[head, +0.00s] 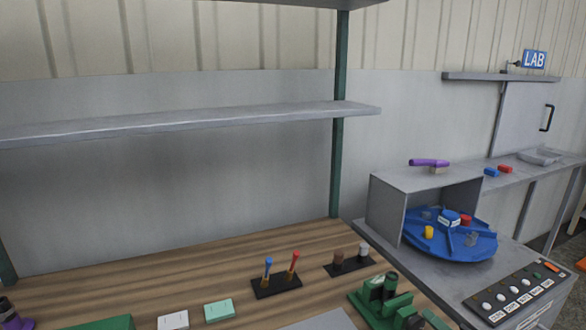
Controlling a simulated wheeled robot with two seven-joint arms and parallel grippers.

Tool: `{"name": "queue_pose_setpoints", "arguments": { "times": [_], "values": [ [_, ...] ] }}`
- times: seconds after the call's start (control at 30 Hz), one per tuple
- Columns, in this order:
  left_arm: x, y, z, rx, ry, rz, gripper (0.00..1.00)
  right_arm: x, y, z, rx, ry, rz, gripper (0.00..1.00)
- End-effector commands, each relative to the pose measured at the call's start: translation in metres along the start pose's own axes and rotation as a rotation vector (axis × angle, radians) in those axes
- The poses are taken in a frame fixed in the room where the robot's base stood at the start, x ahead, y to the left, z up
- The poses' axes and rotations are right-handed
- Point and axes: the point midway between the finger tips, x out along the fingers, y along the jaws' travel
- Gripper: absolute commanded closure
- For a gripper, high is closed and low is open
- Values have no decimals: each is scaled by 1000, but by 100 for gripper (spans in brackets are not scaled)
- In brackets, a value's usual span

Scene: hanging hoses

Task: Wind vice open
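A green vice (369,301) stands at the bottom of the head view, at the right end of the wooden bench. It has upright green blocks and dark round parts, and its near side is cut off by the lower edge. I cannot make out how far apart its jaws are. I can make out neither my left nor my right gripper in this view.
A wooden bench (190,285) carries a black stand (277,288) with red and blue tools, a teal block (219,310) and a white block (173,321). A blue turntable (450,245) and a button panel (517,292) are at right. A grey shelf (190,124) hangs above.

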Motion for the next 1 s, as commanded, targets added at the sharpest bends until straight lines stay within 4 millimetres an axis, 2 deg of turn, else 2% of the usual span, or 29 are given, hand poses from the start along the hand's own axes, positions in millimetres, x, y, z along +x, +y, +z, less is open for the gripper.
{"name": "queue_pose_setpoints", "arguments": {
  "times": [0.13,0.6,1.0],
  "values": [
    [-1,-5,1,2,-2,-6,64,-6,1,2,-1,-2,0,100],
    [3,-4,2,1,-3,-6,64,-57,1,4,-3,-7,0,100],
    [3,7,0,-4,0,8,64,-60,2,5,-1,-11,0,100]
  ]
}}
